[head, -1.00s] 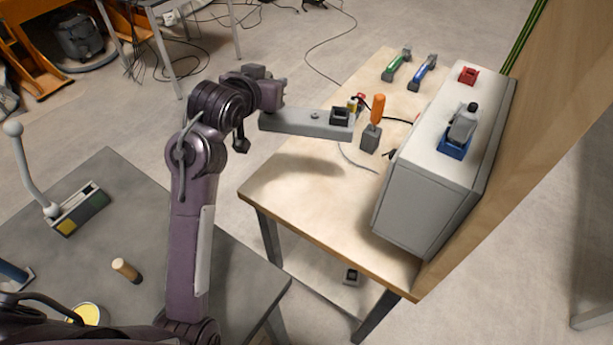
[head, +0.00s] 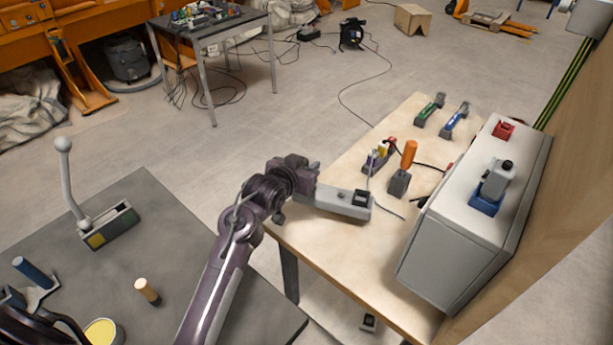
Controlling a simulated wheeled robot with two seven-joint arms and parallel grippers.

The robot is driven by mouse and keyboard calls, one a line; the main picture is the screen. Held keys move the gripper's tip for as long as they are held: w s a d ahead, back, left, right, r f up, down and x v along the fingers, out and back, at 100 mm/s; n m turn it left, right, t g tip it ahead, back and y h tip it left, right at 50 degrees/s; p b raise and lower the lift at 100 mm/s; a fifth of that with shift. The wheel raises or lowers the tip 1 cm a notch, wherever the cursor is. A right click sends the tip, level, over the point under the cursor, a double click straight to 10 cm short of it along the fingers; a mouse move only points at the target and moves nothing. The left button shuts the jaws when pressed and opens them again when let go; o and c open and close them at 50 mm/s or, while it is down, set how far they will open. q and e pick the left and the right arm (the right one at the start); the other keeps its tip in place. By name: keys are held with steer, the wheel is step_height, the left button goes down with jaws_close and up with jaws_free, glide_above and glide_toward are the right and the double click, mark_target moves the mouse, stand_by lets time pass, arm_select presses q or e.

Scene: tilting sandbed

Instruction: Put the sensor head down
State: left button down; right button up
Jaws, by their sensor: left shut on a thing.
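My left gripper (head: 308,182) reaches in over the left side of the wooden table and is shut on one end of a long grey block, which I take to be the sensor head (head: 335,202). The block has a black square part near its far end and points right, lying roughly level. I cannot tell whether its underside touches the table or hangs just above it. The gripper's fingertips are partly hidden by the wrist. My right gripper is not in view.
The wooden table (head: 315,250) is bare in front of the block. An orange-handled tool (head: 408,155) in a grey holder, a small rack (head: 379,157) and a thin cable are near it. A big grey cabinet (head: 440,250) stands right. A dark table (head: 190,225) is left.

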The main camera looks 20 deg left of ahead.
arm_select(q)
step_height(320, 180, down, 4)
steer(key=shift+f, duration=0.2)
steer(key=c, duration=1.2)
jaws_free()
steer(key=shift+b+v, duration=0.55)
steer(key=shift+v, duration=5.55)
